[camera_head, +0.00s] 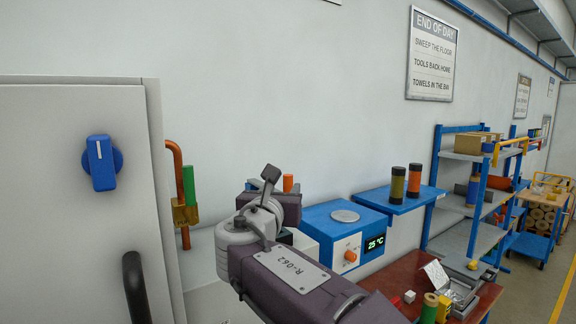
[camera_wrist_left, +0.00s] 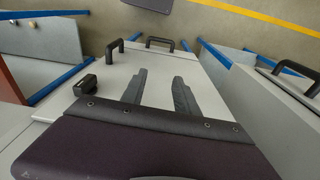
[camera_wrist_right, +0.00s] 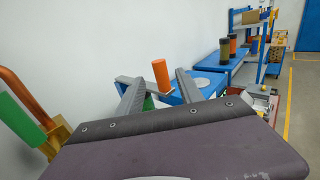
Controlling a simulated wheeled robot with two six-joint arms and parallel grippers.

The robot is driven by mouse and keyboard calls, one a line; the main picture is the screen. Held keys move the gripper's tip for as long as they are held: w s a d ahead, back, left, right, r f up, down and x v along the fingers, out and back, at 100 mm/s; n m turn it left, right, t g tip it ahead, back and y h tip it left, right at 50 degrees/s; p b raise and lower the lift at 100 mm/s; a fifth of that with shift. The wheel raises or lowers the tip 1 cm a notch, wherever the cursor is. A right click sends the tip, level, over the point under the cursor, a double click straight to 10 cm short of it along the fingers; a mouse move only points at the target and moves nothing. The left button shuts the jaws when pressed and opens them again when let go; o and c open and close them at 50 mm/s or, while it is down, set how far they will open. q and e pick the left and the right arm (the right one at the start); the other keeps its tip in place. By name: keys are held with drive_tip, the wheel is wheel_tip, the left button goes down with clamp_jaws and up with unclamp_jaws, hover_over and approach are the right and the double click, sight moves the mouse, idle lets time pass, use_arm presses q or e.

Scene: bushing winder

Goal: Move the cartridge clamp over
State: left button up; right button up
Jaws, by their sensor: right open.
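No part can be named the cartridge clamp with certainty. An upright orange cylinder (camera_wrist_right: 161,75) stands between and beyond the fingers of my right gripper (camera_wrist_right: 152,77) in the right wrist view. Its top also shows just behind that gripper in the head view (camera_head: 288,182). My right gripper is open and empty; whether it touches the cylinder I cannot tell. Its hand and arm hide most of what stands below the cylinder in the head view. My left gripper (camera_wrist_left: 159,75) is open and empty over a pale surface (camera_wrist_left: 150,60) with black handles, and is outside the head view.
A grey cabinet (camera_head: 60,220) with a blue knob (camera_head: 102,162) stands at left, beside a copper pipe (camera_head: 175,160) with a green handle (camera_head: 189,185). A blue heater box (camera_head: 335,225) reads 25 °C. A blue shelf (camera_head: 400,200) holds two cylinders. A red-topped bench (camera_head: 400,285) stands at right.

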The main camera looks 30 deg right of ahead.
sight(290, 181)
drive_tip(key=shift+s, duration=0.6)
drive_tip(key=shift+w+d+r, duration=0.1)
drive_tip(key=shift+d+r, duration=0.15)
drive_tip(key=shift+d, duration=0.05)
drive_tip(key=p+x, duration=0.1)
drive_tip(key=x, duration=0.2)
drive_tip(key=p+x, duration=0.1)
drive_tip(key=x, duration=0.1)
drive_tip(key=w+a+f+p+x, duration=0.1)
drive_tip(key=x, duration=0.2)
drive_tip(key=shift+w+d+p, duration=0.15)
drive_tip(key=shift+w+p, duration=0.15)
drive_tip(key=shift+w, duration=0.05)
drive_tip(key=shift+w+d, duration=0.2)
drive_tip(key=shift+d, duration=0.1)
drive_tip(key=shift+s+d, duration=0.1)
drive_tip(key=shift+s, duration=0.05)
drive_tip(key=shift+s+r, duration=0.15)
drive_tip(key=shift+s, duration=0.15)
use_arm(q)
wheel_tip(290, 181, up, 4)
drive_tip(key=shift+s+f, duration=0.1)
use_arm(e)
drive_tip(key=shift+w, duration=0.25)
clamp_jaws()
